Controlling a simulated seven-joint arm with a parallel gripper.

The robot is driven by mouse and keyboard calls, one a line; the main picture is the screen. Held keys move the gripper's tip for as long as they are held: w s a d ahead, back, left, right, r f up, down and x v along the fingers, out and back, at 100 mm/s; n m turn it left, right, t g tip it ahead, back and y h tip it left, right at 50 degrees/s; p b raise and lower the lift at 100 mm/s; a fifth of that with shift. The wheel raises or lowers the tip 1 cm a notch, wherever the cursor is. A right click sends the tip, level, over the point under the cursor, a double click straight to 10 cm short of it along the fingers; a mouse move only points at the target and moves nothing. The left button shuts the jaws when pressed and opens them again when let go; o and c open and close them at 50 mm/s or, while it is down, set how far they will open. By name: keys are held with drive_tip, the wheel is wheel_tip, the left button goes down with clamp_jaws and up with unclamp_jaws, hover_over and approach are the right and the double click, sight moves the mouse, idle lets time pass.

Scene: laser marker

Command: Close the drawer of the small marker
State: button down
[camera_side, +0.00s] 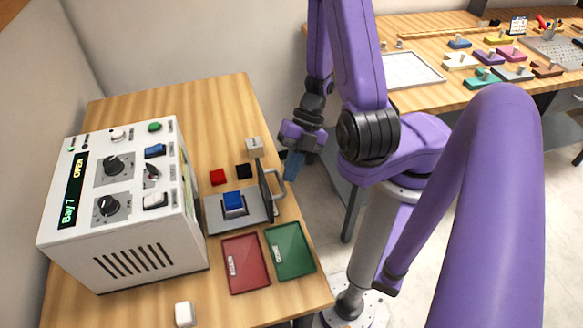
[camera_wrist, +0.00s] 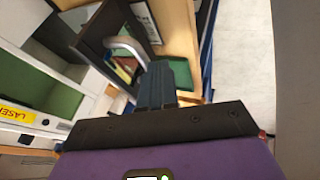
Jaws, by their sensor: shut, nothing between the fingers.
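The small marker (camera_side: 125,200) is a white box on the wooden table, with a display reading "Bay 7" and "OPEN". Its grey drawer (camera_side: 252,214) stands out to the right, with a blue block (camera_side: 233,199) on a holder in it. The dark drawer front (camera_side: 265,192) carries a pale looped handle (camera_side: 280,184), which also shows in the wrist view (camera_wrist: 128,44). My gripper (camera_side: 291,170) is shut and empty, pointing down just outside the drawer front, close to the handle. I cannot tell whether the fingertips (camera_wrist: 160,68) touch it.
A red tray (camera_side: 246,277) and a green tray (camera_side: 291,262) lie in front of the drawer. A red cube (camera_side: 217,177), a black cube (camera_side: 243,171) and a grey block (camera_side: 254,147) sit behind it. A white block (camera_side: 184,313) lies near the front edge.

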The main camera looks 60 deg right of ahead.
drive_tip(key=shift+w+a, duration=0.1)
drive_tip(key=w+a, duration=1.1)
idle(0.4)
drive_tip(key=shift+a, duration=0.1)
